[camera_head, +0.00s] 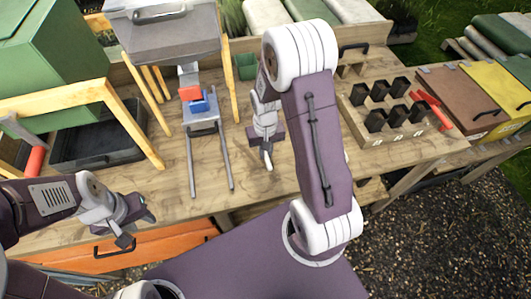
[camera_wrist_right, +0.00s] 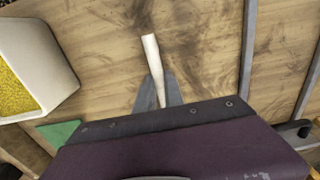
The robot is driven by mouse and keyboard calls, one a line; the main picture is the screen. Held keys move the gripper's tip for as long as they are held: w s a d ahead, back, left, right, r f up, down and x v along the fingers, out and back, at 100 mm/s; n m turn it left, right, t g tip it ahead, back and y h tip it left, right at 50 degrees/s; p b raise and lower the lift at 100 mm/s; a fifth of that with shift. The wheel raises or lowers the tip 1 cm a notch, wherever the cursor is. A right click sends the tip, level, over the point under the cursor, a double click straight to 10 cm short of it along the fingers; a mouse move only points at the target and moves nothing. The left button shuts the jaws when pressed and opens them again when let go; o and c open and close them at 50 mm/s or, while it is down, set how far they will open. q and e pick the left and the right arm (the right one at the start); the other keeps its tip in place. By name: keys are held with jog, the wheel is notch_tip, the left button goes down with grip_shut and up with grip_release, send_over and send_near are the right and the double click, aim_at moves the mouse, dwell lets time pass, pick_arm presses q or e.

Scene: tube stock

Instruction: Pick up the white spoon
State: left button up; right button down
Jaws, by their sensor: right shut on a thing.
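The white spoon shows in the right wrist view as a pale, narrow handle (camera_wrist_right: 152,55) standing out from between the grey fingertips. Its other end is hidden behind my gripper body. My right gripper (camera_head: 267,152) is shut on it, just above the middle of the wooden bench; it also shows in the right wrist view (camera_wrist_right: 157,92). I cannot tell whether the spoon touches the bench top. My left gripper (camera_head: 138,229) is in front of the bench's front edge at lower left, its fingers apart and empty.
A metal stand (camera_head: 204,128) with red and blue blocks is left of my right gripper. A wooden rack (camera_head: 385,131) with several black holders is at right, near a red-handled tool (camera_head: 432,108). A white container (camera_wrist_right: 48,45) with yellow contents is at left in the wrist view.

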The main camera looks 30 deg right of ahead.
jog(key=shift+r, duration=0.1)
jog(key=shift+w+r, duration=0.1)
jog(key=shift+r, duration=0.2)
jog(key=r, duration=0.3)
jog(key=shift+s+d+r, duration=0.2)
jog(key=shift+s+r, duration=0.1)
jog(key=shift+r, duration=0.1)
jog(key=s+d+r, duration=0.4)
jog(key=s+r, duration=0.2)
jog(key=s, duration=0.4)
jog(key=shift+d+r, duration=0.2)
jog(key=shift+d, duration=0.2)
